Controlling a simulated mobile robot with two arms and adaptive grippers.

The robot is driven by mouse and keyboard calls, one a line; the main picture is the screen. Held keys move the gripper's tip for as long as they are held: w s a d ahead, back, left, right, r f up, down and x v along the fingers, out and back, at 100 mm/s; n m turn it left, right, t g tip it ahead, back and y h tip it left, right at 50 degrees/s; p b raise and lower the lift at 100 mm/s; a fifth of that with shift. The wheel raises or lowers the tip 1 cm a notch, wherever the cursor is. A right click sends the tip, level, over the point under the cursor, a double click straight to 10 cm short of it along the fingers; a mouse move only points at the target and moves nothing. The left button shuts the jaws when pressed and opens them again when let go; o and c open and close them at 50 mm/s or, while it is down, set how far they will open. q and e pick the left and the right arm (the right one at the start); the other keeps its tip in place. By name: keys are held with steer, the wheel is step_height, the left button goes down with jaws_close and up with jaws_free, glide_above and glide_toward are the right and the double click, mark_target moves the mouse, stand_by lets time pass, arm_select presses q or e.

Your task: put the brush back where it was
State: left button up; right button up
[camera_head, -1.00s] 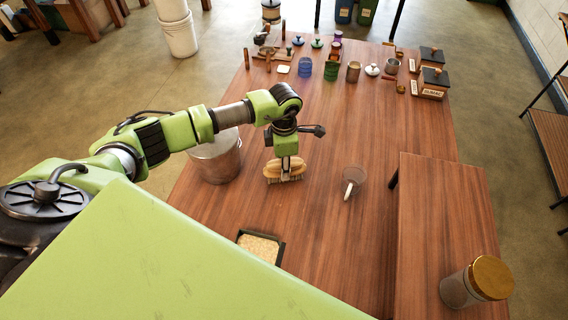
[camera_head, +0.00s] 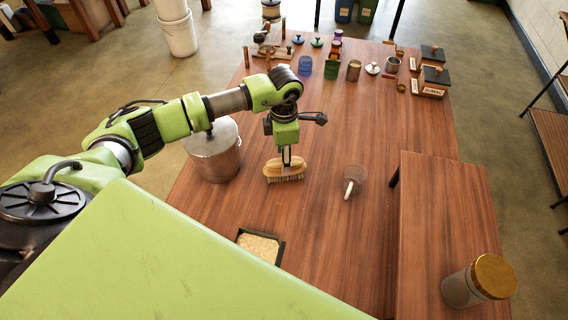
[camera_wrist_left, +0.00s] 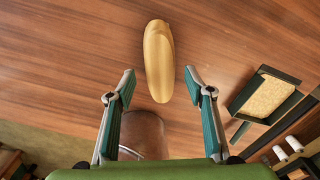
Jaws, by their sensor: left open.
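The brush (camera_head: 285,172), with a tan wooden back and bristles below, stands bristles-down on the wooden table. It also shows in the left wrist view (camera_wrist_left: 158,60), lying lengthwise ahead between the fingertips. My left gripper (camera_head: 287,155) is just above the brush, pointing down. In the left wrist view (camera_wrist_left: 160,72) its two fingers are spread wide with a gap on each side of the brush, and it holds nothing. My right gripper is not in view.
A metal bucket (camera_head: 213,165) stands left of the brush. A dark-framed tray (camera_head: 262,233) with pale grainy contents lies nearer. A raised wooden shelf (camera_head: 440,220) bears a gold-lidded jar (camera_head: 462,290). Several small containers stand at the far end.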

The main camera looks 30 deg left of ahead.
arm_select(q)
step_height(320, 180, up, 8)
steer(key=b, duration=0.1)
steer(key=shift+r+b, duration=0.2)
steer(key=shift+b, duration=0.1)
